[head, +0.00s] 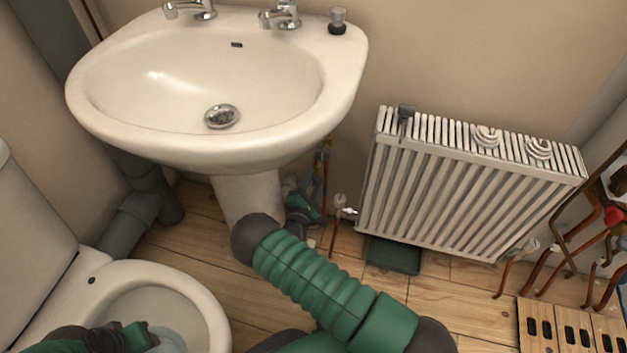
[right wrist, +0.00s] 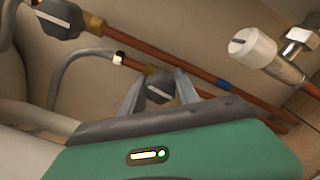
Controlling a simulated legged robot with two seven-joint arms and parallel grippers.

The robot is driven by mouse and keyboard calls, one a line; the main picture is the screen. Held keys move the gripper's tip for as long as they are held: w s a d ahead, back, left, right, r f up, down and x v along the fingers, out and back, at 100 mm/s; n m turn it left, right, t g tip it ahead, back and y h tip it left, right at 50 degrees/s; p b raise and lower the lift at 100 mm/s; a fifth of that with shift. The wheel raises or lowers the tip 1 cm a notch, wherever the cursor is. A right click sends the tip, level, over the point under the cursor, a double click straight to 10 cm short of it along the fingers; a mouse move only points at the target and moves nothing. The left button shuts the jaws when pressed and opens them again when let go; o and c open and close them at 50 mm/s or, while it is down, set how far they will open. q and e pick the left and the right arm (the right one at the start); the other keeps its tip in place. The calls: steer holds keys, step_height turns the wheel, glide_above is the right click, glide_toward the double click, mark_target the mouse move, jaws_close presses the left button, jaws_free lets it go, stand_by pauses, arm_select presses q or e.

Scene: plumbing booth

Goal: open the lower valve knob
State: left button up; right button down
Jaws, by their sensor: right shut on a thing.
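The lower valve knob (right wrist: 160,88) is a small dark grey knob on a copper pipe, seen in the right wrist view. My right gripper (right wrist: 158,86) has one finger on each side of it and is shut on it. In the head view my right gripper (head: 294,188) is low beside the sink pedestal, partly behind my own arm, and the knob cannot be made out there. A second dark valve knob (right wrist: 55,16) is on another pipe at the upper left of the wrist view. My left gripper (head: 120,338) is over the toilet bowl; its jaws are unclear.
The sink (head: 215,145) overhangs the pipework, with its pedestal (head: 250,197) close to my right gripper. A white radiator (head: 465,190) stands to the right, with a white radiator valve (right wrist: 253,47) near the pipes. The toilet (head: 210,305) is at the lower left.

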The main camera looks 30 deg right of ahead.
steer(key=shift+a+f+n, duration=0.25)
steer(key=shift+n, duration=0.25)
steer(key=c, duration=0.9)
jaws_free()
steer(key=shift+r, duration=0.1)
steer(key=shift+d, duration=0.15)
